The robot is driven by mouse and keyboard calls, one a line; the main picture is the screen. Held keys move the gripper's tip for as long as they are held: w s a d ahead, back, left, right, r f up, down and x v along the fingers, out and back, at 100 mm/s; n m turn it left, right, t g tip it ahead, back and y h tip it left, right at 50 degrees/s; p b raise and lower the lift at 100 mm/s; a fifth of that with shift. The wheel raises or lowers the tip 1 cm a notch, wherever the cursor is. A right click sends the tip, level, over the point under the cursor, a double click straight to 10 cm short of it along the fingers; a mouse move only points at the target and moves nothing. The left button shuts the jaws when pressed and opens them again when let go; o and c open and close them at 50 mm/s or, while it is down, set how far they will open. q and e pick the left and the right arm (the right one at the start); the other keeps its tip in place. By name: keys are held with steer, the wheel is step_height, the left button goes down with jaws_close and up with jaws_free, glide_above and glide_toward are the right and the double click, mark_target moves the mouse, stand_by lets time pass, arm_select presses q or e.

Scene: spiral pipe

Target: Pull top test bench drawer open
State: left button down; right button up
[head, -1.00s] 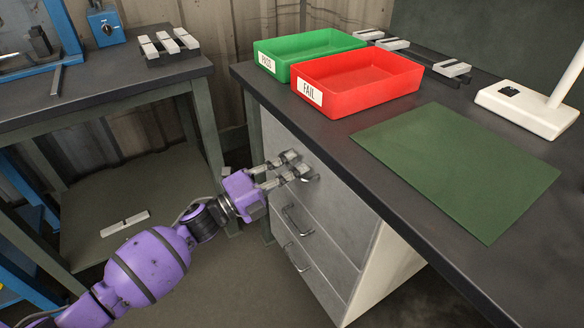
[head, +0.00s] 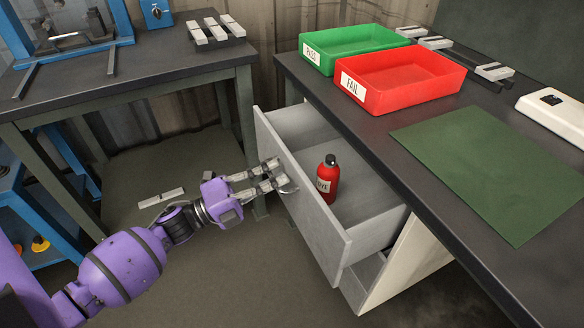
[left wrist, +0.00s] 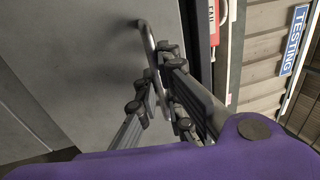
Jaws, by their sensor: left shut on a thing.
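The top drawer (head: 312,215) of the test bench (head: 440,190) stands pulled well out, with its grey interior showing. A red bottle (head: 328,180) with a black cap stands upright inside it. My left gripper (head: 277,174) is at the outer face of the drawer front, shut on its metal handle (head: 288,190). In the left wrist view, the handle (left wrist: 148,40) runs down between the fingers of the gripper (left wrist: 158,88), against the grey drawer front (left wrist: 80,60). The drawer front hides most of the lower drawers. My right gripper is out of view.
On the bench top are a green PASS tray (head: 350,45), a red FAIL tray (head: 405,80) and a green mat (head: 490,170). A second table (head: 130,80) stands at the left. The floor before the drawer is clear.

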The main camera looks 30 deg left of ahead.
arm_select(q)
steer(key=r+v, duration=0.2)
steer(key=v, duration=1)
steer(key=r+p+v, duration=0.1)
steer(key=r+v, duration=0.1)
steer(key=v, duration=1)
steer(key=shift+s+a+r, duration=0.3)
steer(key=shift+s+a, duration=0.2)
steer(key=shift+s, duration=0.05)
steer(key=c, duration=1.9)
jaws_free()
steer(key=shift+o, duration=0.2)
steer(key=v, duration=1.2)
